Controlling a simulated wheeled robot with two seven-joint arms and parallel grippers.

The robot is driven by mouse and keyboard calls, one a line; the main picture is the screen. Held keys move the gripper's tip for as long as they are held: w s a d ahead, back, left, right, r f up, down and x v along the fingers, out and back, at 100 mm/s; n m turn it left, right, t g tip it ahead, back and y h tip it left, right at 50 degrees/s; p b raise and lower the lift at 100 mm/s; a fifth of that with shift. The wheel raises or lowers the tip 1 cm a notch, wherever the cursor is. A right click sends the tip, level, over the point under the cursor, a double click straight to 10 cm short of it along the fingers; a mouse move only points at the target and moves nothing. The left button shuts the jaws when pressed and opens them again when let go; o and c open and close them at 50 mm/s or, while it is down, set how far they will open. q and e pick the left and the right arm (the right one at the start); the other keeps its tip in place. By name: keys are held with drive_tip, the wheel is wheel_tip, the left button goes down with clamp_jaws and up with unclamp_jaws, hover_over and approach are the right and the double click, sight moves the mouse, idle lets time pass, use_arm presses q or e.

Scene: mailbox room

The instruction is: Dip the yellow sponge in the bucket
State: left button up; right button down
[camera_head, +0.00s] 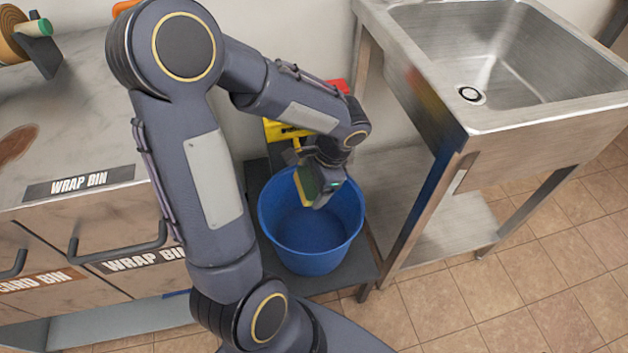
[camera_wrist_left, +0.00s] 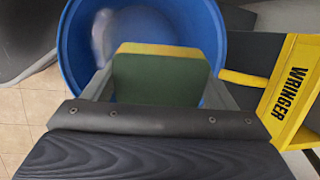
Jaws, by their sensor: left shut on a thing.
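The blue bucket (camera_head: 312,239) stands on a low dark stand between the counter and the sink. It also shows in the left wrist view (camera_wrist_left: 72,45). My left gripper (camera_head: 320,188) is shut on the yellow sponge (camera_head: 304,186), over the far part of the bucket's opening. In the left wrist view the sponge (camera_wrist_left: 160,49) shows a yellow edge and a dark green face between the fingers. It overlaps the bucket's inside there; whether it touches the bottom or any water, I cannot tell. My right gripper is not in view.
A yellow wringer (camera_wrist_left: 292,92) stands right beside the bucket, behind it in the head view. A steel sink (camera_head: 470,130) on legs is close on the right. The counter with wrap bin drawers (camera_head: 60,215) is on the left. Tiled floor at the lower right is clear.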

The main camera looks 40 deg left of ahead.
use_arm(q)
wheel_tip(320, 180, down, 15)
drive_tip(key=b, duration=1.2)
